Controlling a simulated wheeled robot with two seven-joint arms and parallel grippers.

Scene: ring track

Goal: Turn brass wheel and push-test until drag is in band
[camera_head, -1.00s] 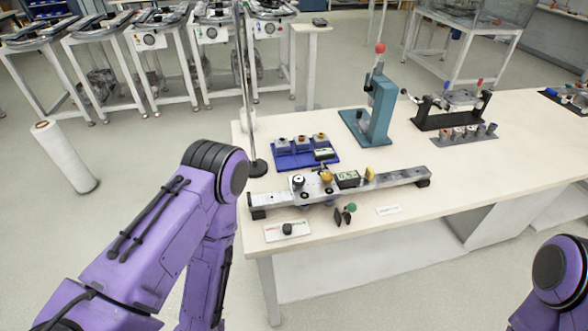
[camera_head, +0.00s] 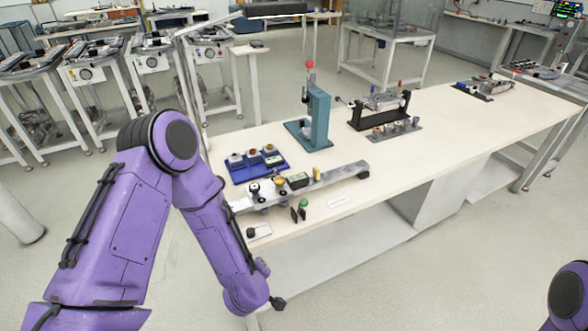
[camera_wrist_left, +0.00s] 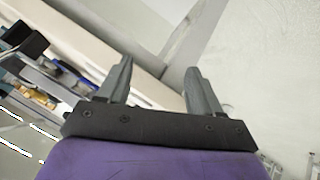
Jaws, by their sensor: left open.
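A brass wheel (camera_head: 279,182) sits on a small carriage on a grey metal rail (camera_head: 335,174) near the front left of the bench. Brass parts show blurred at the left of the wrist view. My right gripper is out of view.
A blue tray (camera_head: 268,174) with several small blocks lies behind the rail. A teal press (camera_head: 318,118) stands farther back. A green-knobbed black piece (camera_head: 301,209) stands before the rail.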

